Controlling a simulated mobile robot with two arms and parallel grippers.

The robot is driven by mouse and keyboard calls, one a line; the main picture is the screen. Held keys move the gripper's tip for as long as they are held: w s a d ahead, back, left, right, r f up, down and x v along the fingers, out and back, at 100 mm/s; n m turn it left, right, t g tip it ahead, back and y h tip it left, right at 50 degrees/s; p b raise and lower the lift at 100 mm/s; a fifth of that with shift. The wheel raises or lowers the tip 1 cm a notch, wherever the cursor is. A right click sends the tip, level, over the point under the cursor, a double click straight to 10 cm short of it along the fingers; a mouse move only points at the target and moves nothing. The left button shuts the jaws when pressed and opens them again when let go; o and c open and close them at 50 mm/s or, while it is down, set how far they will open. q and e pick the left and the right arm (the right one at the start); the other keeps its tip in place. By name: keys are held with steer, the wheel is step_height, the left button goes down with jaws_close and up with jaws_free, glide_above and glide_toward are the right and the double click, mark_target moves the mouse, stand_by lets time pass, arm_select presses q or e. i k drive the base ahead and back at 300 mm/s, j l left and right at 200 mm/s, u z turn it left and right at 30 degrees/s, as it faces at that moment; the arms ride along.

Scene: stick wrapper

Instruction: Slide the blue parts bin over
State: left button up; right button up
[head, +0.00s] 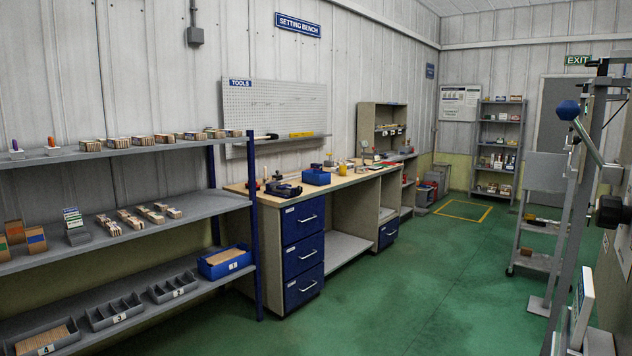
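Two blue bins show in the head view. One small blue bin (316,177) sits on the wooden top of the setting bench (355,180), near its middle. A larger blue bin (216,269) stands at the right end of the bottom shelf on the left, with a light brown stack inside and a white label on its front. I cannot tell which one is the blue parts bin. Neither of my grippers is in view.
Grey bins (115,311) stand left of the larger blue bin on the shelf. A dark vise-like tool (283,189) lies beside the bench bin. A machine with a blue-knobbed lever (569,110) stands at the right. The green floor (420,275) between is clear.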

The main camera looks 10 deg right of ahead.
mark_target(316, 176)
steer(key=i+j, duration=0.2)
steer(key=i, duration=0.25)
steer(key=i+j, duration=0.25)
steer(key=i, duration=0.2)
steer(key=i+j, duration=0.2)
steer(key=i, duration=0.25)
steer(key=i+j, duration=0.2)
steer(key=i, duration=0.25)
steer(key=i+l+z, duration=0.15)
steer(key=i+z, duration=0.3)
steer(key=i, duration=0.55)
steer(key=i+j+z, duration=0.15)
steer(key=i+z, duration=0.25)
steer(key=i, duration=0.6)
